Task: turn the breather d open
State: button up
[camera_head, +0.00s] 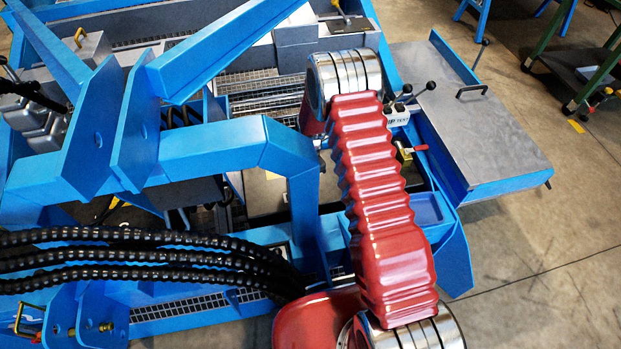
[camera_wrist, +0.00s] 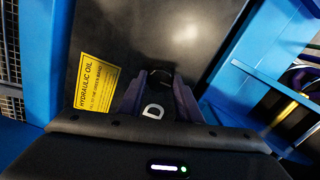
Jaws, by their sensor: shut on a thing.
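In the wrist view, the breather d (camera_wrist: 153,111) is a small dark part with a white letter D, between the two dark fingers of my gripper (camera_wrist: 158,92). The fingers are shut on it, one on each side. The fingers hide its sides, and I cannot tell how far it is turned. It is at the dark top of the oil tank (camera_wrist: 190,40), beside a yellow "HYDRAULIC OIL" label (camera_wrist: 97,84). In the head view my own arm covers the gripper and the breather.
Blue frame beams (camera_head: 215,150) stand close on the left of my arm. Black hoses (camera_head: 140,255) run across the lower left. A small valve with a red lever (camera_head: 412,152) and a grey side table (camera_head: 465,115) are on the right. Open floor (camera_head: 540,270) lies lower right.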

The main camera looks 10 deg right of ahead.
jog(key=shift+w, duration=0.1)
jog(key=o, duration=1)
jog(key=shift+o, duration=0.2)
jog(key=shift+r, duration=0.15)
notch_tip(320, 180, up, 13)
jog(key=shift+r, duration=0.2)
dwell(0.4)
